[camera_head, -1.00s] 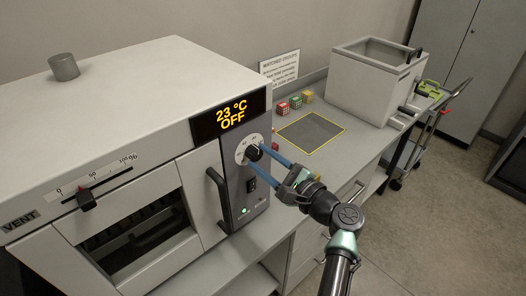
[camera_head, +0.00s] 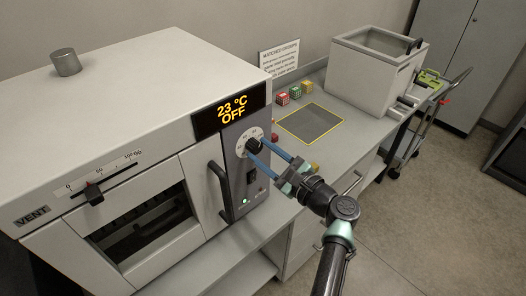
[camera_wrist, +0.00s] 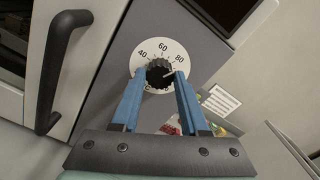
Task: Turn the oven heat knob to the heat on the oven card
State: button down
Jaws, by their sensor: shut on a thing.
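The heat knob (camera_head: 254,147) is a black ribbed knob on a white round dial on the oven's grey control panel. In the wrist view the knob (camera_wrist: 158,73) sits between my two blue fingertips, with 40, 60 and 80 readable around it. A pale line shows on the knob's right part, but its exact setting is unclear. My gripper (camera_head: 257,149) is shut on the knob from the front, one finger on each side. The oven display (camera_head: 231,113) reads 23 °C and OFF. I cannot make out an oven card.
A black door handle (camera_head: 220,190) stands out left of the knob; a black switch (camera_head: 251,178) is below it. A vent slider (camera_head: 93,194) is on the oven front. Right of the oven are a yellow-edged grey mat (camera_head: 310,123), several coloured cubes and a white bath (camera_head: 372,75).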

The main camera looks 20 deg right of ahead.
jog(key=shift+c, duration=2.1)
grip_release()
jog(key=b+v, duration=0.2)
jog(key=v, duration=1.1)
jog(key=shift+b, duration=0.3)
